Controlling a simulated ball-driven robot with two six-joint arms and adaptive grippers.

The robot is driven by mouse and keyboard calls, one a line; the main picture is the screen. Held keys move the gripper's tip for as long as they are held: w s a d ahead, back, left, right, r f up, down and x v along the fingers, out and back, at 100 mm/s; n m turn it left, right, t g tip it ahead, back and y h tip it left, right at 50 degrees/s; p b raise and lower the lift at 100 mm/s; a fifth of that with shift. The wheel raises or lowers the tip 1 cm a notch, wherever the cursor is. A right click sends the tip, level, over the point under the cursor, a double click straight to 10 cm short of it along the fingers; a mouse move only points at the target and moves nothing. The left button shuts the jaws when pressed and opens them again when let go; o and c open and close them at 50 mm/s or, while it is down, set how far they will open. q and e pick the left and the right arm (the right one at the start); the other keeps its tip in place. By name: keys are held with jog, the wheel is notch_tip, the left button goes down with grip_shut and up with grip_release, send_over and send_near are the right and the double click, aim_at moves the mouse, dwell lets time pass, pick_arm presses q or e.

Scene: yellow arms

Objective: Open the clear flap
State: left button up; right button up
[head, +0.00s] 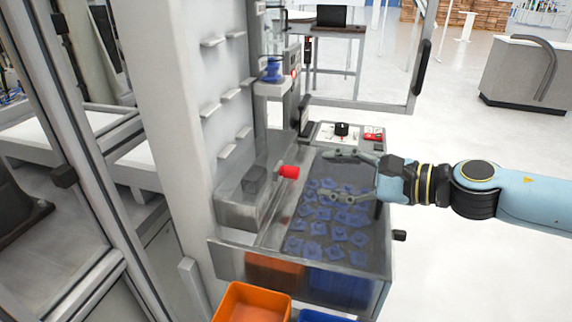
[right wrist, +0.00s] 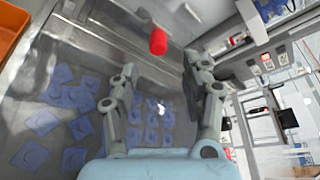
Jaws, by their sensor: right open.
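A clear, see-through panel (head: 268,190), which I take to be the flap, is at the left of the machine's tray. A red knob (head: 288,172) sits beside it, and the knob also shows in the right wrist view (right wrist: 158,41). The panel's exact edges are hard to make out. My right gripper (head: 323,174) is open and empty over the tray, its fingers pointing left toward the knob. In the right wrist view the knob shows beyond the fingertips (right wrist: 159,65), between them and apart from them. My left gripper is not in view.
Several blue parts (head: 318,207) lie in the grey tray (head: 375,262) under my right gripper. An orange bin (head: 250,303) stands in front. The machine's grey column (head: 165,100) rises at left. A control panel (head: 345,133) is behind the tray.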

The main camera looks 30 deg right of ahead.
aim_at(298, 172)
jog(key=p+x, duration=0.1)
jog(key=x, duration=0.1)
jog(key=shift+w+a+r+p, duration=0.15)
jog(key=shift+w+a+p, duration=0.05)
jog(key=shift+w+p, duration=0.15)
jog(key=x, duration=0.2)
jog(key=p+x, duration=0.1)
jog(key=x, duration=0.3)
jog(key=shift+f, duration=0.3)
jog(key=shift+w+a+f, duration=0.25)
jog(key=shift+w, duration=0.1)
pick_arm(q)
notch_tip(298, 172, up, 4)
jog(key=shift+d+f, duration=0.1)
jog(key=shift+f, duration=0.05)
pick_arm(e)
jog(key=shift+c, duration=0.9)
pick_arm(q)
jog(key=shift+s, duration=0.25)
pick_arm(e)
jog(key=shift+s, duration=0.1)
grip_shut()
